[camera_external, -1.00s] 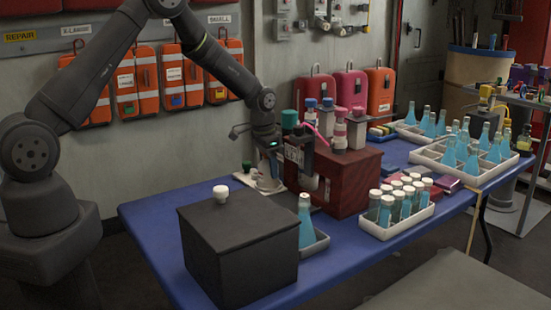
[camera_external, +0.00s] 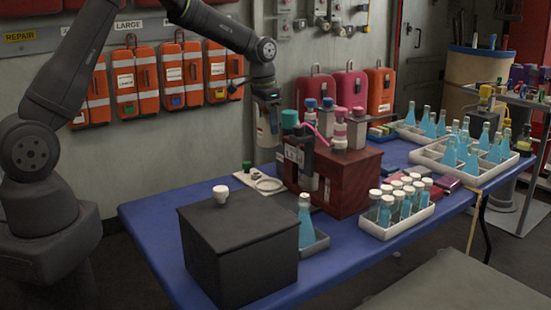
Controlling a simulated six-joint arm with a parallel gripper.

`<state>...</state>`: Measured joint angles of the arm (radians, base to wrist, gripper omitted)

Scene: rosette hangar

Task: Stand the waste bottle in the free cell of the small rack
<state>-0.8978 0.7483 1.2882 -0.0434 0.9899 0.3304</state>
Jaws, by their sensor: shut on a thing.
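My gripper (camera_external: 267,101) is shut on a pale bottle (camera_external: 265,136) with a reddish mark, apparently the waste bottle. It hangs roughly upright above the far left part of the table, behind a teal-capped bottle. Its lower end is partly hidden, and the fingers are small and dark. A small grey rack (camera_external: 321,243) stands behind the black box, with a blue bottle (camera_external: 305,222) in it. The box hides much of this rack, so I cannot make out its cells. A white rack (camera_external: 370,229) to the right holds several white-capped blue bottles.
The black box (camera_external: 240,252) with a white knob fills the near table. The dark red box (camera_external: 352,182) bears several bottles, including the teal-capped one (camera_external: 290,121). A pale mat (camera_external: 250,181) with a ring lies behind. Larger white racks (camera_external: 478,177) stand far right.

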